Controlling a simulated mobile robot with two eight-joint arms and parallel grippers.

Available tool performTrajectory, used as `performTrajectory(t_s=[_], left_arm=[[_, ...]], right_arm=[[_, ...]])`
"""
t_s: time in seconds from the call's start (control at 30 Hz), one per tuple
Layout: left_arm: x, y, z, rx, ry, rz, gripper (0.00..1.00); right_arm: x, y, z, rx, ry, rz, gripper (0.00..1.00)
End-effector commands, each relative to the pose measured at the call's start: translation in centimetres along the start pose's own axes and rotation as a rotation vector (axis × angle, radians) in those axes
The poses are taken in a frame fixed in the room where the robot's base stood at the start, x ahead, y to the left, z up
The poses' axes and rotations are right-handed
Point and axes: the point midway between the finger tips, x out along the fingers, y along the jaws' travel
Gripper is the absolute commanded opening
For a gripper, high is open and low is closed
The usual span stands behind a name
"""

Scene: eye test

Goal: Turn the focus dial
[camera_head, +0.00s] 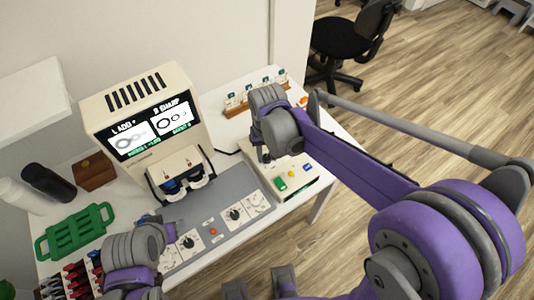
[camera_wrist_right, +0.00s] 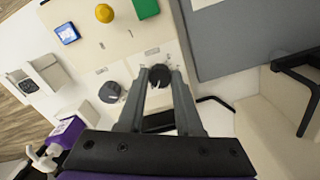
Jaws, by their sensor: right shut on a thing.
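My right gripper (camera_wrist_right: 159,80) is shut on a dark round dial (camera_wrist_right: 158,74) on a beige control box (camera_wrist_right: 110,25), one finger on each side. In the head view the box (camera_head: 310,180) lies under my right wrist, which largely hides the gripper and dial. I cannot read the dial's label. A second, grey knob (camera_wrist_right: 109,92) is beside it. The beige machine (camera_head: 140,85) has a left screen (camera_head: 130,138) and a right screen (camera_head: 172,119) that seems to read "R SHARP".
The grey panel (camera_head: 210,212) has dials and a red button (camera_head: 213,231). The box has green (camera_head: 280,184), yellow (camera_head: 291,174) and blue (camera_head: 307,167) buttons. A green rack (camera_head: 75,232), dark bottle (camera_head: 48,182) and wooden box (camera_head: 94,171) stand left. A rack (camera_head: 255,95) stands behind.

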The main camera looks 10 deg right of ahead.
Motion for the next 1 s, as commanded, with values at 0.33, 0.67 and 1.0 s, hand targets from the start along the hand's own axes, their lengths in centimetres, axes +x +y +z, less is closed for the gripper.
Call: performTrajectory(t_s=[0.33, 0.67, 1.0], left_arm=[[0.14, 0.0, 0.11, 0.0, -0.001, 0.0, 0.5], [0.14, 0.0, 0.11, 0.0, -0.001, 0.0, 0.5], [0.14, 0.0, 0.12, 0.0, -0.001, 0.0, 0.5]], right_arm=[[-0.02, 0.0, -0.01, 0.119, 0.0, 0.0, 0.0], [-0.03, 0.0, -0.02, 0.133, 0.0, 0.0, 0.0], [-0.03, 0.0, -0.01, 0.132, 0.0, 0.0, 0.64]])
